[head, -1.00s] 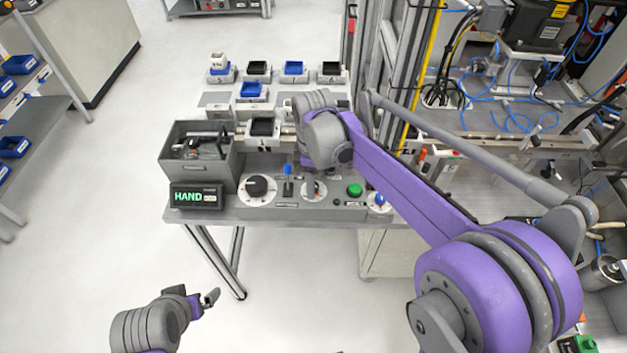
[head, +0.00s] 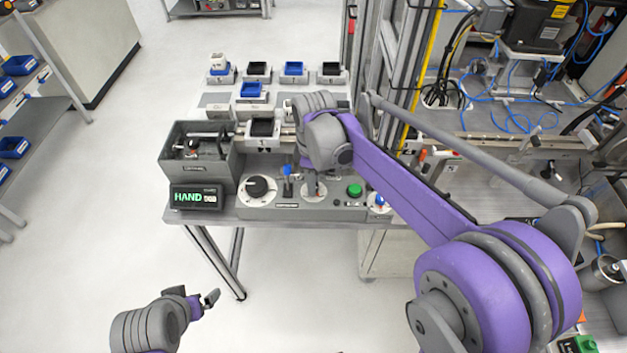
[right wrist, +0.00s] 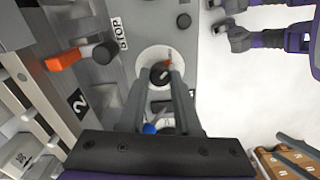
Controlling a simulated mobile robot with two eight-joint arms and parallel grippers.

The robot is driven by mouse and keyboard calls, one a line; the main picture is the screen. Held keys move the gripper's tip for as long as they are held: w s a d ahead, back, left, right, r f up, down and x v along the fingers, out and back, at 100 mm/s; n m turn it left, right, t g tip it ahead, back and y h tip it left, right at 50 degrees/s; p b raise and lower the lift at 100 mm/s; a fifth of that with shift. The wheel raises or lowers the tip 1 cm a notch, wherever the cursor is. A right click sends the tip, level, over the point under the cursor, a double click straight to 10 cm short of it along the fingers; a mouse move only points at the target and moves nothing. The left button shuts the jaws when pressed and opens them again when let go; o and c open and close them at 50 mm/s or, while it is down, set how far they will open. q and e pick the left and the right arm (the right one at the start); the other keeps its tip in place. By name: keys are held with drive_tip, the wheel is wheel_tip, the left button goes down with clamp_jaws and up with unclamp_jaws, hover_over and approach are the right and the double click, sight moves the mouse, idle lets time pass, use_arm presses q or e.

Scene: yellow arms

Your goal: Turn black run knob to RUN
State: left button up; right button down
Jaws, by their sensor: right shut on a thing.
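My right gripper (right wrist: 160,80) is shut on a small black knob (right wrist: 160,72) in the middle of a round white dial (right wrist: 150,55) in the right wrist view. A red mark shows on the dial beside the knob. In the head view my right gripper (head: 313,188) reaches down onto this dial on the grey control panel (head: 285,207) and hides most of the knob. I cannot read the dial's lettering. A larger black knob (head: 258,187) sits on another white dial to the left. My left gripper (head: 204,301) is open and empty, low in front of the table.
A blue-topped lever (head: 288,171) stands close left of my right gripper; a green button (head: 354,190) is to its right. A display (head: 197,197) reads HAND. A grey bin (head: 200,165) and several small trays stand behind. Floor in front is clear.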

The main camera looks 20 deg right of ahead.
drive_tip(key=shift+m, duration=0.4)
drive_tip(key=m, duration=0.8)
drive_tip(key=shift+b, duration=0.3)
drive_tip(key=m, duration=0.4)
drive_tip(key=shift+m, duration=2.4)
drive_tip(key=c, duration=0.6)
unclamp_jaws()
